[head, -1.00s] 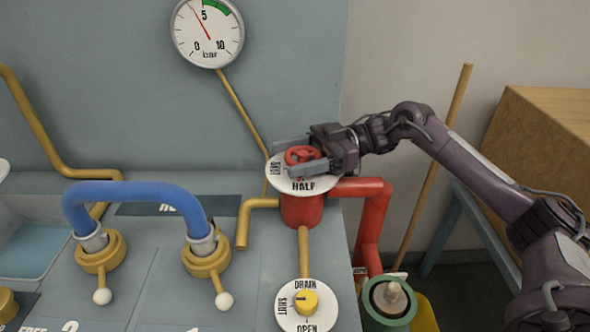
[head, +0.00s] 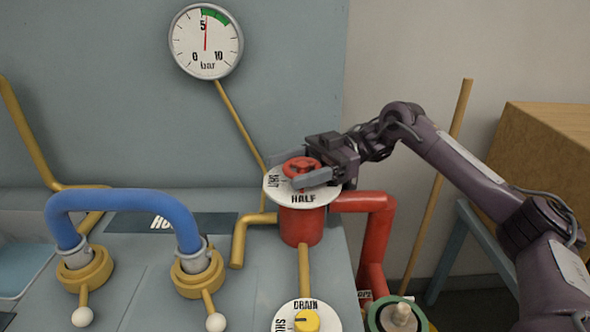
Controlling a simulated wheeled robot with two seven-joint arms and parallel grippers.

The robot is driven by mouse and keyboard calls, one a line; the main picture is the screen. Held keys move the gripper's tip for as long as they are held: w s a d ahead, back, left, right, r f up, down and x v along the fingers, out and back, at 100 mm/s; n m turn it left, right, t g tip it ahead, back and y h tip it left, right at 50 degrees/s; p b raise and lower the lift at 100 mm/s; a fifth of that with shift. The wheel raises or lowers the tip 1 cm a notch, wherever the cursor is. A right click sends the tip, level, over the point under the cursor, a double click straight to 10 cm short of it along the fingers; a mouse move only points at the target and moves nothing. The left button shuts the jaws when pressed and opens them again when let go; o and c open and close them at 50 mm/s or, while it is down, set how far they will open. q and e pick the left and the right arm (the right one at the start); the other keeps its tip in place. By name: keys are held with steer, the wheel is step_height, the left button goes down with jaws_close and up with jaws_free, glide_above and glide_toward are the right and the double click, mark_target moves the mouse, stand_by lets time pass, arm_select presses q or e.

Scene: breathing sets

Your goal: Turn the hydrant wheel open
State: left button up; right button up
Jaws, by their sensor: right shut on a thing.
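The red hydrant wheel (head: 300,167) sits on a white dial plate (head: 302,199) on top of the red hydrant body (head: 301,228). The plate's words SHUT and HALF show; the rest of it is hidden behind my gripper. My right gripper (head: 298,171) reaches in from the right and is shut on the wheel, one finger in front of it and one behind. The pressure gauge (head: 206,42) above reads a little over 5 bar, its needle near the left end of the green band. My left gripper is out of view.
A blue hose (head: 125,199) arches between two brass couplings at left. Below the hydrant is a yellow drain knob (head: 306,321). A red pipe (head: 375,230) runs down at right, beside a green ring (head: 401,316). A wooden pole (head: 436,190) leans behind my right arm.

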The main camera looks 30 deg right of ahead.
mark_target(319, 160)
steer(key=o, duration=1)
steer(key=shift+a, duration=0.1)
steer(key=shift+d, duration=0.2)
steer(key=shift+d, duration=0.2)
steer(key=shift+w+d+b, duration=0.15)
steer(key=shift+d+b, duration=0.25)
steer(key=shift+d, duration=0.45)
steer(key=shift+w+d, duration=0.1)
steer(key=shift+d, duration=1.5)
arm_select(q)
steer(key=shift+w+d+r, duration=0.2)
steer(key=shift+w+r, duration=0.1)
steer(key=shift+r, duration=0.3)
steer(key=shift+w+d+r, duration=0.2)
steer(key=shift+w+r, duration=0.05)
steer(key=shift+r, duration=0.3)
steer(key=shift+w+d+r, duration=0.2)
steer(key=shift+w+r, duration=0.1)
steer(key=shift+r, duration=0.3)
arm_select(e)
steer(key=shift+d, duration=1.1)
